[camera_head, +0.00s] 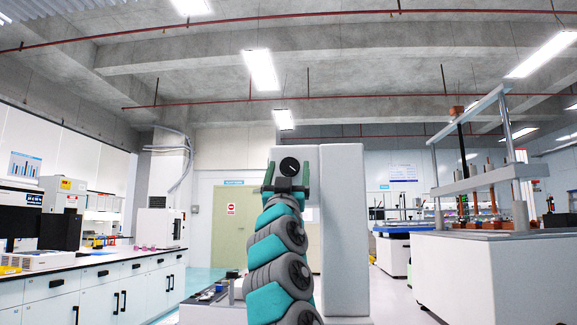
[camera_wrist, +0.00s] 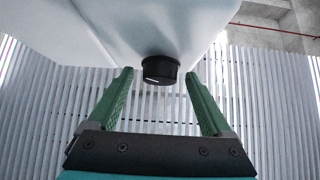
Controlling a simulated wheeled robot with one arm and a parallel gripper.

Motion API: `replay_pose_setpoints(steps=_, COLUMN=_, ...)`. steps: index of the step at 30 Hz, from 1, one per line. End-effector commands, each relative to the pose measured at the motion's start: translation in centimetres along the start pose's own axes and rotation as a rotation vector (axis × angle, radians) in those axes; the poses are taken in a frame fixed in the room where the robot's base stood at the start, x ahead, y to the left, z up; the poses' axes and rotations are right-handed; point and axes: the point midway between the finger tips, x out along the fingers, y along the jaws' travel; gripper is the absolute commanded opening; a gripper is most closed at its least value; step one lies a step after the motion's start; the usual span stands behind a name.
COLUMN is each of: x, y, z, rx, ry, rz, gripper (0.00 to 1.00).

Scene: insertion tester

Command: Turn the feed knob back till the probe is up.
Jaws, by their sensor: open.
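The feed knob (camera_wrist: 160,70) is a short black cylinder with a white pointer line, on the underside or face of a pale housing (camera_wrist: 150,22) in the wrist view. It also shows in the head view (camera_head: 289,166) as a dark disc on the white tester (camera_head: 342,230). My gripper (camera_wrist: 159,76) has its two green fingers open, one on each side of the knob, with a gap on both sides. In the head view my gripper (camera_head: 287,184) is raised at the tester's upper part. I cannot make out the probe in either view.
A long lab bench (camera_head: 100,262) with equipment runs along the left. A large grey-white machine (camera_head: 490,270) with a frame and columns stands at the right. Some floor is free between the tester and that machine.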

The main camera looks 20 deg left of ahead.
Motion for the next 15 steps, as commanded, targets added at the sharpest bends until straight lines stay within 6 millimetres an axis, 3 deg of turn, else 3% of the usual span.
replay_pose_setpoints(steps=10, x=0.21, y=-0.03, z=0.11, rx=0.0, ry=-0.002, rz=-0.001, gripper=0.83)
replay_pose_setpoints(steps=15, x=0.21, y=-0.03, z=0.13, rx=0.0, ry=-0.002, rz=-0.001, gripper=0.64)
